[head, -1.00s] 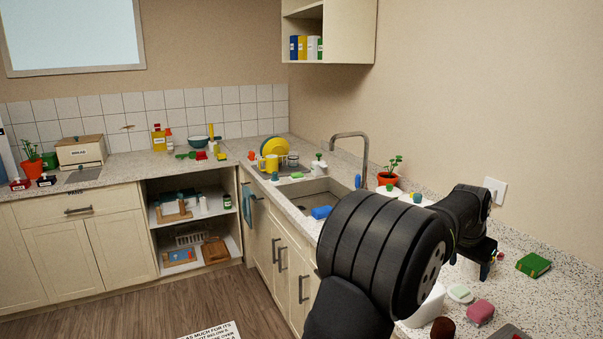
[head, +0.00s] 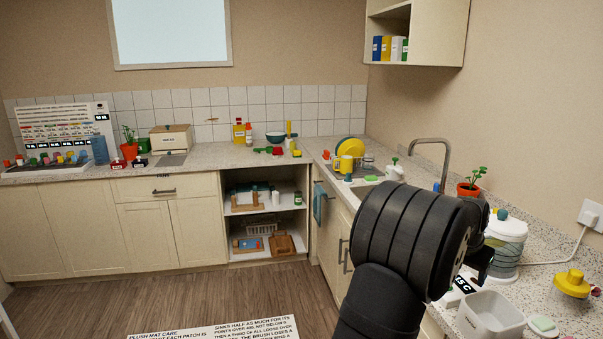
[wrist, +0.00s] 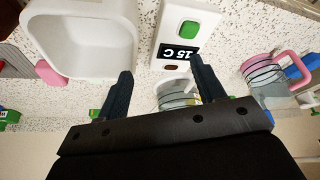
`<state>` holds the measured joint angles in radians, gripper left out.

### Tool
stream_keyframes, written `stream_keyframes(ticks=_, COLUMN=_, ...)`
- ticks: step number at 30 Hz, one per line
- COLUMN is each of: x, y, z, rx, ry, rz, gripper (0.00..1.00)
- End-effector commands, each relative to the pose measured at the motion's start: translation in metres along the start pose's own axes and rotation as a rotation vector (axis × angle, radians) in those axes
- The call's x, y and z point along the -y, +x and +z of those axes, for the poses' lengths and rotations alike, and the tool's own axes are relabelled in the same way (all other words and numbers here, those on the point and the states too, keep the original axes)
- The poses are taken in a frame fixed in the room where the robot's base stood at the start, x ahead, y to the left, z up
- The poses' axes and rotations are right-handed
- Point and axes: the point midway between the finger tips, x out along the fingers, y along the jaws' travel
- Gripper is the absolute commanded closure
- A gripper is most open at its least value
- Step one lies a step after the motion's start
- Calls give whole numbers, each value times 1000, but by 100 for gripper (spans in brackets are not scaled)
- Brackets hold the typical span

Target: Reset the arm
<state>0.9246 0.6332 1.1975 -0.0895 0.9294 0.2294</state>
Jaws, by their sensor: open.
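My gripper (wrist: 161,88) is open and empty in the wrist view, its two dark fingers spread apart over the right counter. In the head view my black arm stands in front of the right counter and sink, and hides part of both. My gripper's end shows only as a dark shape (head: 478,262) behind the arm's large joint.
A white bin (head: 490,315) and a display reading 15 C (head: 462,285) sit by my gripper on the right counter. The wood floor (head: 200,293) shows a printed mat (head: 215,332).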

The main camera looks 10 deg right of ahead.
Motion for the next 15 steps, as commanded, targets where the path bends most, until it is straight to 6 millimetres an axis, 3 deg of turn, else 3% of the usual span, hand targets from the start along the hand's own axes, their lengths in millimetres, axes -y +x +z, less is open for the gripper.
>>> stream_keyframes(ticks=15, x=94, y=12, z=46, rx=1, ry=-154, rz=-63, gripper=37)
